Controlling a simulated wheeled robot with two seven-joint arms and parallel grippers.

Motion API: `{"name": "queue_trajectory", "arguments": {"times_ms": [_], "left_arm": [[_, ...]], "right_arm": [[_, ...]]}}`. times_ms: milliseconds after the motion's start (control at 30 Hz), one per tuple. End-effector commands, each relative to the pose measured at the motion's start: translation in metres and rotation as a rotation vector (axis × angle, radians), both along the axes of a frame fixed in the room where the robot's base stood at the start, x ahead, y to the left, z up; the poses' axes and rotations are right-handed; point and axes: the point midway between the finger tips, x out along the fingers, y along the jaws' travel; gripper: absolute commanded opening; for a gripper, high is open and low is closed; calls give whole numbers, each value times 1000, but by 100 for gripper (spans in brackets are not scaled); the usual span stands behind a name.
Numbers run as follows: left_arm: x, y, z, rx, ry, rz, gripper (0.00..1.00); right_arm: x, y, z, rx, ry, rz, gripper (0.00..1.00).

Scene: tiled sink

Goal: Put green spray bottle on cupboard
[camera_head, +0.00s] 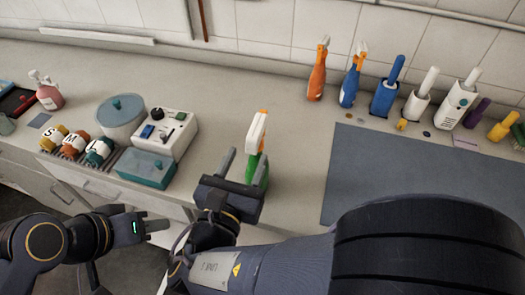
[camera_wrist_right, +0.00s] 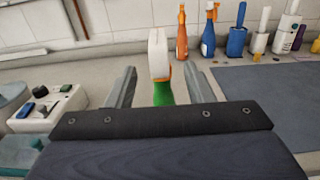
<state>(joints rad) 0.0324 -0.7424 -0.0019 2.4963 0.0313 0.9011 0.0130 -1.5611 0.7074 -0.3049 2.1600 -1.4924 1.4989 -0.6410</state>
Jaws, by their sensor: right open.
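The green spray bottle (camera_head: 252,170), with a white and orange head, stands upright on the counter near its front edge. My right gripper (camera_head: 248,155) is open, with one finger on either side of the bottle. In the right wrist view the bottle (camera_wrist_right: 163,93) shows between the two spread fingers, with a gap on each side; its lower part is hidden by the gripper. My left gripper (camera_head: 160,227) is low at the left, in front of the counter and away from the bottle; its finger gap is unclear. Cupboard fronts with handles (camera_head: 95,190) show below the counter.
A white box (camera_head: 177,128), a teal container (camera_head: 145,168), a round pot (camera_head: 121,117) and lettered jars stand to the left. Orange (camera_head: 317,75) and blue (camera_head: 350,85) spray bottles and other cleaning items line the wall. A grey mat (camera_head: 400,172) lies right.

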Motion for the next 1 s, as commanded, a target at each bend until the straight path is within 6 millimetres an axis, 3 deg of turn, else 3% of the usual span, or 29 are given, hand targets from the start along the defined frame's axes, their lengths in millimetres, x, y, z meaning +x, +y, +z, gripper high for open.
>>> {"name": "queue_trajectory", "arguments": {"times_ms": [600, 900, 1000], "left_arm": [[0, 0, 16, 0, 0, 0, 36], [0, 0, 15, 0, 0, 0, 36], [0, 0, 15, 0, 0, 0, 36]], "right_arm": [[69, -22, -3, -3, -1, 0, 47], [74, -22, -4, -3, -2, 3, 47], [73, -22, -4, -2, -3, 3, 34]]}}
